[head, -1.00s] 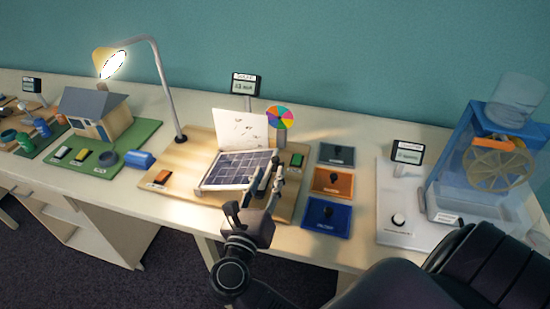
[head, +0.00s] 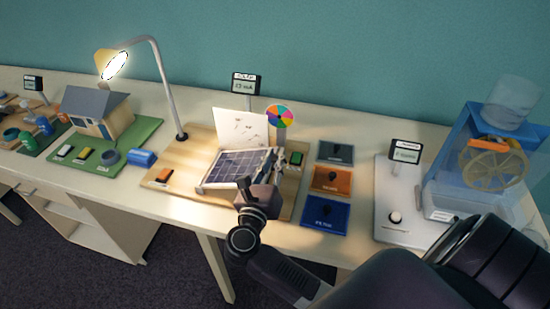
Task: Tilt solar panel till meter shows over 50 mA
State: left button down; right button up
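The solar panel (head: 232,166), dark cells in a white frame, sits tilted on a wooden board (head: 190,150) in the head view. My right gripper (head: 262,172) is at the panel's front right edge, its fingers close against or overlapping that edge. Whether they close on the panel is not clear. The meter (head: 245,84) stands behind the panel on a post; its small digits end in mA and look like 75 or 15, too blurred to be sure. A lit lamp (head: 112,64) leans over from the left. My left gripper is out of view.
A white card (head: 240,127) and a colored pinwheel (head: 279,117) stand behind the panel. An orange switch (head: 159,177) and a green block (head: 296,158) flank it. Three colored filter plates (head: 326,214) lie to the right, before a water-wheel model (head: 492,165).

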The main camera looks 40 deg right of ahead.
grip_shut()
jog(key=r+p, duration=0.1)
jog(key=w+a+r+n+p, duration=0.1)
jog(key=r+n+p, duration=0.1)
jog(key=r, duration=0.1)
jog(key=shift+w+a, duration=0.2)
jog(key=shift+w, duration=0.1)
jog(key=shift+w+a+r+n+p, duration=0.15)
jog(key=shift+w+n+p, duration=0.05)
jog(key=shift+n+p, duration=0.15)
jog(key=o, duration=0.8)
grip_release()
jog(key=shift+c, duration=0.2)
